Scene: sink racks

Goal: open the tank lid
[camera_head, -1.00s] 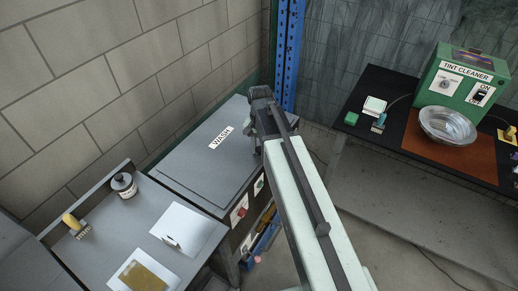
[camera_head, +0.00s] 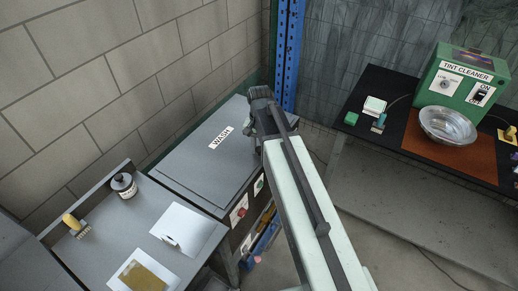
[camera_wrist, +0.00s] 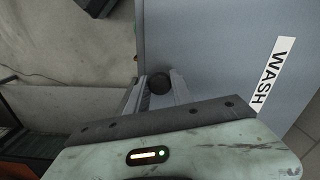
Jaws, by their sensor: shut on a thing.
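The tank lid (camera_head: 194,150) is a flat grey panel marked WASH on the tank at the left, by the brick wall. It looks closed and level in the head view. In the wrist view the lid (camera_wrist: 220,50) fills the right half. A round dark knob (camera_wrist: 159,83) sits at the lid's edge. My gripper (camera_wrist: 158,88) has its two fingers on either side of this knob and is shut on it. In the head view my gripper (camera_head: 259,102) is at the lid's right edge, and my arm hides the knob and fingertips.
A grey bench (camera_head: 95,255) in front of the tank holds a dark jar (camera_head: 124,186), a brush (camera_head: 75,226) and a white sheet (camera_head: 182,227). A blue post (camera_head: 289,55) stands behind my gripper. A dark table (camera_head: 385,88) with a green tint cleaner (camera_head: 463,78) is at the right.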

